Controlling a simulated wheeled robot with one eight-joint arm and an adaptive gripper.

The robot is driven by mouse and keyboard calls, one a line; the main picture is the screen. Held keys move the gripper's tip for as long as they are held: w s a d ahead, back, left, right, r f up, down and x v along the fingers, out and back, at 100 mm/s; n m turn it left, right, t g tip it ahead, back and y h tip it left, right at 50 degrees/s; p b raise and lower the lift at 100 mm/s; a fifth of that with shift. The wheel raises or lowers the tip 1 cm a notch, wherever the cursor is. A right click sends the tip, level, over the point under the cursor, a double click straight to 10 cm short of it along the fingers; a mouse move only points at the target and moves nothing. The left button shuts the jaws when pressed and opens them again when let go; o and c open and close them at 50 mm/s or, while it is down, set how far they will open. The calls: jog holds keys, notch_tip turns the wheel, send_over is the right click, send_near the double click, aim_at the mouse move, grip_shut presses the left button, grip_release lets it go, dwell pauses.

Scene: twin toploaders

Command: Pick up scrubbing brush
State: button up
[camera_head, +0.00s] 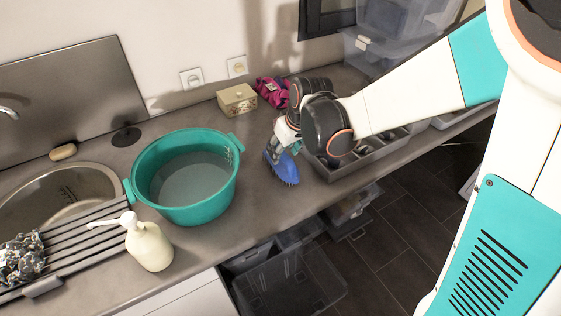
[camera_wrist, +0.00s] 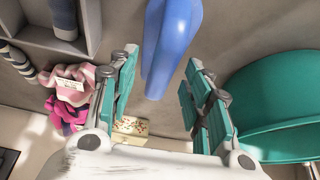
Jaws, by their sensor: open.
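The scrubbing brush (camera_head: 285,170) is blue with bristles and rests on the grey counter, between the teal basin and the grey divided tray. In the wrist view its smooth blue body (camera_wrist: 172,42) is at top centre. My gripper (camera_head: 285,147) is right above and behind the brush in the head view and partly overlaps it. In the wrist view my gripper (camera_wrist: 160,75) is open, with teal-padded fingers to the left and right of the brush's near end. Nothing is held. Whether the fingers touch the brush cannot be told.
The teal basin (camera_head: 188,212) with water stands left of the brush. The grey divided tray (camera_head: 365,160) is close on the right. A small patterned box (camera_head: 237,100) and a pink cloth (camera_head: 271,92) lie behind. A soap dispenser (camera_head: 148,246) stands near the counter's front edge.

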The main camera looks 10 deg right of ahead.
jog(key=b+x, duration=0.1)
jog(key=x, duration=0.2)
jog(key=shift+a, duration=0.1)
grip_shut()
jog(key=shift+r, duration=0.1)
notch_tip(320, 180, up, 20)
jog(key=p, duration=0.6)
jog(key=shift+s, duration=0.15)
jog(key=c, duration=1.1)
grip_release()
